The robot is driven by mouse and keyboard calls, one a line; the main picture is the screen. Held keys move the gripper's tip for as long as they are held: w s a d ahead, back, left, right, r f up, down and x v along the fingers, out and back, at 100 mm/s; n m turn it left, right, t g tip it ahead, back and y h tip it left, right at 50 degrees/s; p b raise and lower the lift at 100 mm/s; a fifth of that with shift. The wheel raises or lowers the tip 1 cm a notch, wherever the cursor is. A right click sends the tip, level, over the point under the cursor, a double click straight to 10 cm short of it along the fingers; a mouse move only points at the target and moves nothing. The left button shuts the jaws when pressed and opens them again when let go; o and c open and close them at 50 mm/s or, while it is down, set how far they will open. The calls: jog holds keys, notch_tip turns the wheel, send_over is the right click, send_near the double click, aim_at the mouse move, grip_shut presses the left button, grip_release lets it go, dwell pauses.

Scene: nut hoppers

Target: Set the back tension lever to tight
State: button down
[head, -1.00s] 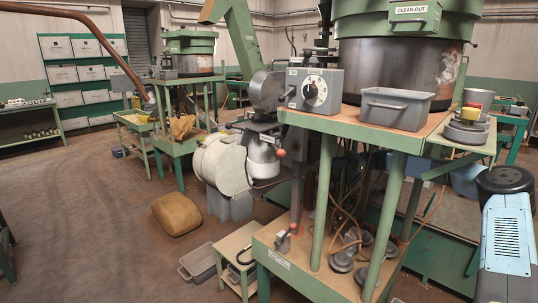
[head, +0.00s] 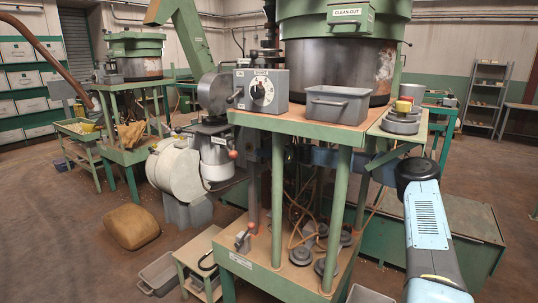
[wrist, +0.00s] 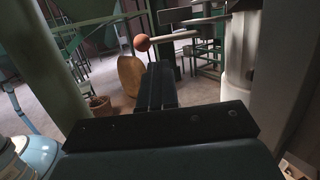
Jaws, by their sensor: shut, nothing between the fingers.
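A lever with an orange ball knob (wrist: 142,43) and a pale rod shows in the wrist view, beyond and slightly left of my fingertips. My gripper (wrist: 160,72) is shut and empty, with a visible gap to the knob. In the head view an orange-knobbed lever (head: 232,154) sticks out beside the grey canister under the bench top. Another small lever (head: 241,238) stands on the low shelf. I cannot read which lever is the back one or its markings. My gripper is mostly hidden behind the bench legs in the head view.
Green bench legs (head: 341,195) stand close around my arm. The bench top carries a dial box (head: 262,90) and a grey bin (head: 337,105). A pale column (wrist: 238,55) stands right of my gripper. Cables and weights lie on the low shelf (head: 270,272). Open floor lies at left.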

aim_at(231, 155)
jog(key=x, duration=0.8)
jog(key=shift+s+a, duration=0.2)
jog(key=shift+a, duration=0.15)
jog(key=shift+s+a+m+t+y, duration=0.2)
jog(key=shift+s+a+m+t, duration=0.25)
jog(key=shift+a+t, duration=0.3)
jog(key=shift+s+a+m+t+y, duration=0.2)
jog(key=shift+s+a+m+t, duration=0.15)
jog(key=shift+s+a+t, duration=0.4)
jog(key=shift+w, duration=0.15)
jog(key=v, duration=1.3)
jog(key=shift+w+d, duration=0.25)
jog(key=shift+d, duration=0.05)
jog(key=shift+f, duration=0.15)
